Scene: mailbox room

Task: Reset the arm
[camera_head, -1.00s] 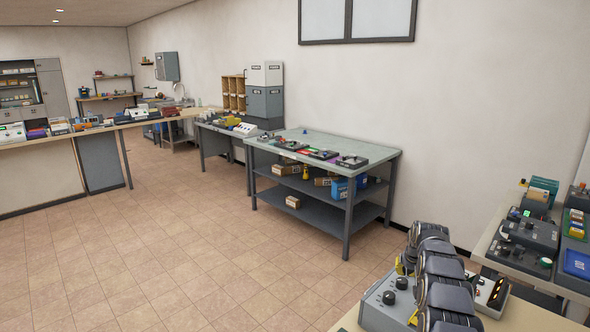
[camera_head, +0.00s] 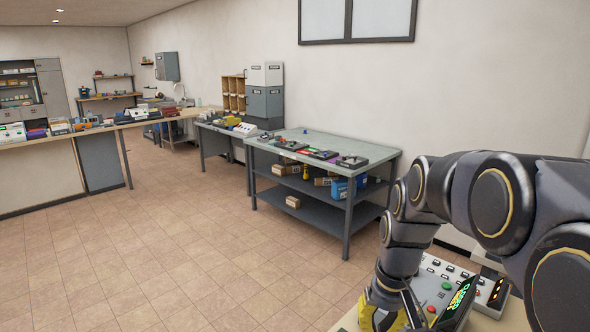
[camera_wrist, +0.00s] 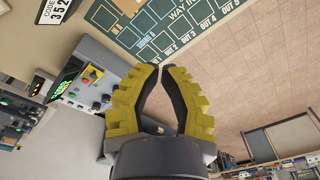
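My gripper shows in the wrist view (camera_wrist: 161,68), with two yellow fingers and dark inner pads. The fingertips lean together and nearly meet, with nothing held between them. In the head view my arm is folded across the lower right, and the yellow part of my gripper (camera_head: 378,308) is low at the bottom edge, with its tips out of sight. A grey control box (camera_head: 440,285) with coloured buttons and a lit display stands just right of my gripper. The box also shows at the left of the wrist view (camera_wrist: 90,98).
A steel-framed table (camera_head: 330,145) with trays stands against the wall in the middle. A long counter (camera_head: 60,140) is at the left. The wrist view shows a green lettered board (camera_wrist: 150,35) and a code card (camera_wrist: 58,10). The tiled floor (camera_head: 170,235) is clear.

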